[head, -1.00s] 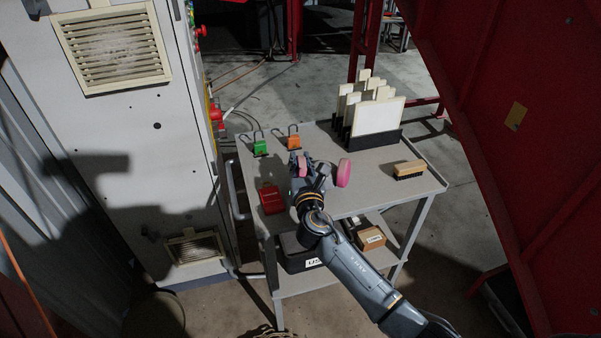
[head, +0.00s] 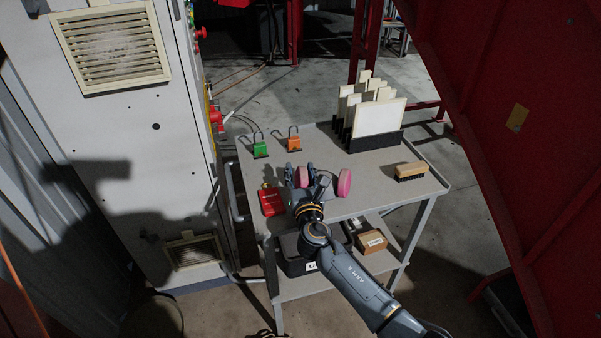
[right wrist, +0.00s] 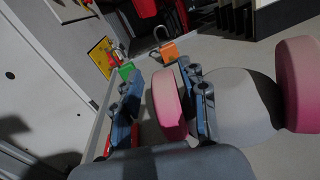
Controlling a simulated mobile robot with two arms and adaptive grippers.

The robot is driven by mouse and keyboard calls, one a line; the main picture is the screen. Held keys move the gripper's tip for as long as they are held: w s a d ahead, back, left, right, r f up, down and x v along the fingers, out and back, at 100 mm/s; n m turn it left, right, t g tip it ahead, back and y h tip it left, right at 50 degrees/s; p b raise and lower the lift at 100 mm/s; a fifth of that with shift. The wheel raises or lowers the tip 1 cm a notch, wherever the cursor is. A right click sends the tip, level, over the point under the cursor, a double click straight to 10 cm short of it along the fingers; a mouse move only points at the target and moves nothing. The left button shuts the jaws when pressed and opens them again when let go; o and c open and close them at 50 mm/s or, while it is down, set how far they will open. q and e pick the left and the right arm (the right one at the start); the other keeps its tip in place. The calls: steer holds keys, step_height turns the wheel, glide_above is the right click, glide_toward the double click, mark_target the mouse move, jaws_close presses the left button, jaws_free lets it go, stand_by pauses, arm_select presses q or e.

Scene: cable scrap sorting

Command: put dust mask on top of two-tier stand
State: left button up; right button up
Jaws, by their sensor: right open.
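The dust mask has two pink round filters and a pale grey body. Its right filter, part of the dust mask (head: 344,183), shows clearly in the head view, and the pale body of the mask (right wrist: 235,105) shows in the right wrist view. The mask appears to rest on the top of the grey two-tier stand (head: 385,198). My right gripper (head: 301,174) is open, with its fingers on either side of the left pink filter; this also shows in the right wrist view (right wrist: 163,100). My arm hides part of the mask in the head view. My left gripper is out of view.
On the stand's top are a red padlock (head: 272,201), a green padlock (head: 260,150), an orange padlock (head: 294,144), a brush (head: 410,171) and a rack of white panels (head: 377,140). A cardboard box (head: 371,242) and black bin (head: 296,264) sit below. A cabinet (head: 140,150) stands left.

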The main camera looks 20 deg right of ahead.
steer(key=shift+r, duration=0.15)
steer(key=s, duration=0.4)
steer(key=s+a, duration=0.1)
steer(key=s, duration=0.7)
steer(key=shift+a+p, duration=0.2)
steer(key=shift+p, duration=0.2)
